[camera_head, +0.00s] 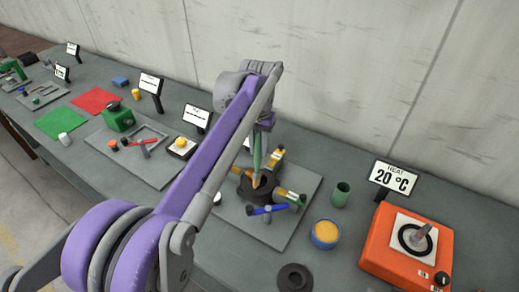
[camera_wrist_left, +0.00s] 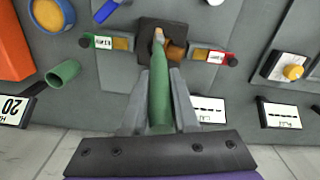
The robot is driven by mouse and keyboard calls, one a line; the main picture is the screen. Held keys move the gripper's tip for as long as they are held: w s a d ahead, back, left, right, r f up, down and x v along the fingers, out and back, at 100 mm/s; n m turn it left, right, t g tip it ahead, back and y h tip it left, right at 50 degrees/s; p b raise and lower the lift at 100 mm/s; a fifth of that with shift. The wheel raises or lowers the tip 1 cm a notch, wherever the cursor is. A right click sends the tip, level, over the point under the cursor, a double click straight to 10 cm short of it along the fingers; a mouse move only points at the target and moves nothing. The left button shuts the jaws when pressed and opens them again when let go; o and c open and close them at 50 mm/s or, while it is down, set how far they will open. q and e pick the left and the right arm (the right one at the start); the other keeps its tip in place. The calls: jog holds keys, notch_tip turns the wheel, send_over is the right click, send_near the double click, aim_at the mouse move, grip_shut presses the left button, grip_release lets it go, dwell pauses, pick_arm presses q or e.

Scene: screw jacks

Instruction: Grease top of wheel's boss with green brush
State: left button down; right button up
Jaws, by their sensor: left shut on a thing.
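My left gripper (camera_head: 262,128) is shut on the green brush (camera_head: 257,155), which points down with its tan bristles at the dark wheel's boss (camera_head: 259,188). In the left wrist view, the brush (camera_wrist_left: 159,100) sits between the fingers of the gripper (camera_wrist_left: 159,90), and its bristle end overlaps the middle of the dark wheel (camera_wrist_left: 149,53). I cannot tell if the bristles touch the boss. A tan-brown part shows beside the tip. My arm hides part of the table. My right gripper is not in view.
Several clamps, one with a blue handle (camera_head: 266,209), surround the wheel on a grey plate (camera_head: 300,190). A blue pot of yellow grease (camera_head: 326,234), a green cup (camera_head: 341,194), a dark ring (camera_head: 295,278) and an orange heater (camera_head: 385,245) stand to the right.

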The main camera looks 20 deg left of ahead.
pick_arm(q)
jog(key=shift+w+a+p, duration=0.3)
jog(key=shift+w+a, duration=0.4)
jog(key=shift+w, duration=0.05)
jog(key=shift+s+d+r, duration=0.15)
jog(key=shift+s+d, duration=0.4)
jog(key=shift+s, duration=0.3)
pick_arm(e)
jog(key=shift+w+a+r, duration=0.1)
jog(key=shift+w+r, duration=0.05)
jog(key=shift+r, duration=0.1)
pick_arm(q)
jog(key=shift+s+d, duration=0.5)
jog(key=shift+s, duration=0.05)
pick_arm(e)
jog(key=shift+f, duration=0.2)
pick_arm(q)
jog(key=shift+s+d+b, duration=0.25)
jog(key=shift+s+b, duration=0.05)
jog(key=shift+s, duration=0.15)
jog(key=shift+w, duration=0.1)
